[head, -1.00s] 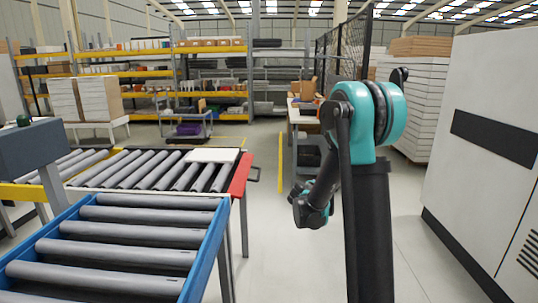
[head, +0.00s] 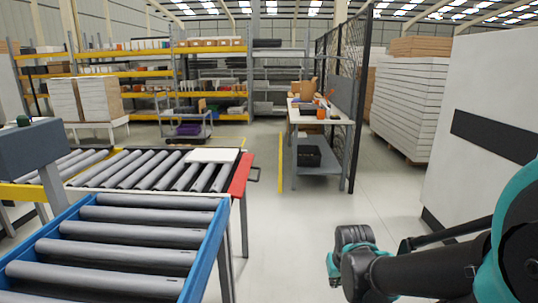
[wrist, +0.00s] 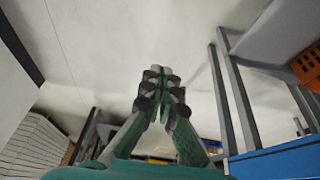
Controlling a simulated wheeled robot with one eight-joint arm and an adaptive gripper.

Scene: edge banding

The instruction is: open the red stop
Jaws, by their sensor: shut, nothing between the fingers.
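The red stop (head: 240,175) is a red bar across the right end of the far roller conveyor. It stands upright at that end, beside a white panel (head: 214,155) lying on the rollers. My gripper (wrist: 158,76) is shut and empty in the wrist view, its fingertips together over pale floor. In the head view my arm reaches in from the lower right, and its outer end is low over the floor, well to the right of the red stop and apart from it. The fingers are not clear there.
A blue-framed roller conveyor (head: 150,200) stands in front, left of my arm. A workbench (head: 318,170) and mesh fence (head: 345,100) stand behind, with stacked white boards (head: 410,105) at right. An orange crate (wrist: 308,66) shows in the wrist view. The floor between conveyor and arm is clear.

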